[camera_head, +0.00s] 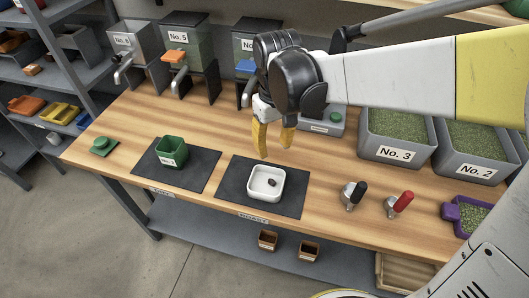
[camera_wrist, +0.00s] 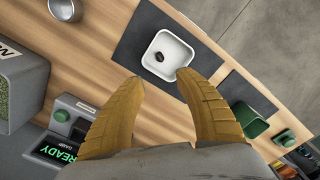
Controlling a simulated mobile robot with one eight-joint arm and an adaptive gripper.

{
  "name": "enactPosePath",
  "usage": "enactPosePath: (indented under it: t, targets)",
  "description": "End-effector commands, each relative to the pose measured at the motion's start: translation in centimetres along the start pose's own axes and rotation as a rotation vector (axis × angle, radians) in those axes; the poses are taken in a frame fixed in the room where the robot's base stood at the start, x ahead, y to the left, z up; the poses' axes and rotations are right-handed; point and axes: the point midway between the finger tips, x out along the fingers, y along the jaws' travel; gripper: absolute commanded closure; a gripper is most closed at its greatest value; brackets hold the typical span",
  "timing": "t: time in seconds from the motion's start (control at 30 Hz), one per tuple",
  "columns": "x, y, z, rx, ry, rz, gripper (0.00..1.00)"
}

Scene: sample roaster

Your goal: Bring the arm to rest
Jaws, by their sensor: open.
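My arm reaches in from the right in the head view, and my gripper (camera_head: 273,152) hangs over the wooden workbench (camera_head: 325,165). Its two yellow fingers are apart and empty. In the wrist view the open gripper (camera_wrist: 165,85) shows bare bench and part of a dark mat between its fingers. A white square dish (camera_head: 266,195) with a small dark piece in it sits on the right dark mat (camera_head: 228,195), below my gripper in the head view. The dish (camera_wrist: 183,38) also shows beyond the fingertips in the wrist view.
A green container (camera_head: 172,151) stands on the left mat. Dispensers (camera_head: 184,60) line the back. Bins No. 3 (camera_head: 395,140) and No. 2 (camera_head: 471,145) stand right, with black-handled (camera_head: 353,194) and red-handled (camera_head: 399,204) tools in front. A device reading READY (camera_wrist: 60,149) is near the fingers.

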Motion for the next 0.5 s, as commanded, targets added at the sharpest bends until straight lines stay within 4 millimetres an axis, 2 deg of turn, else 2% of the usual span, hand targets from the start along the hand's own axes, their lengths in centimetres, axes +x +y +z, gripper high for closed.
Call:
enactPosePath:
  t: [0.33, 0.5]
  targets:
    - [-0.1, 0.1, 0.1, 0.003, 0.004, 0.001, 0.59]
    - [-1.8, 1.5, 2.2, 0.059, 0.077, 0.012, 0.59]
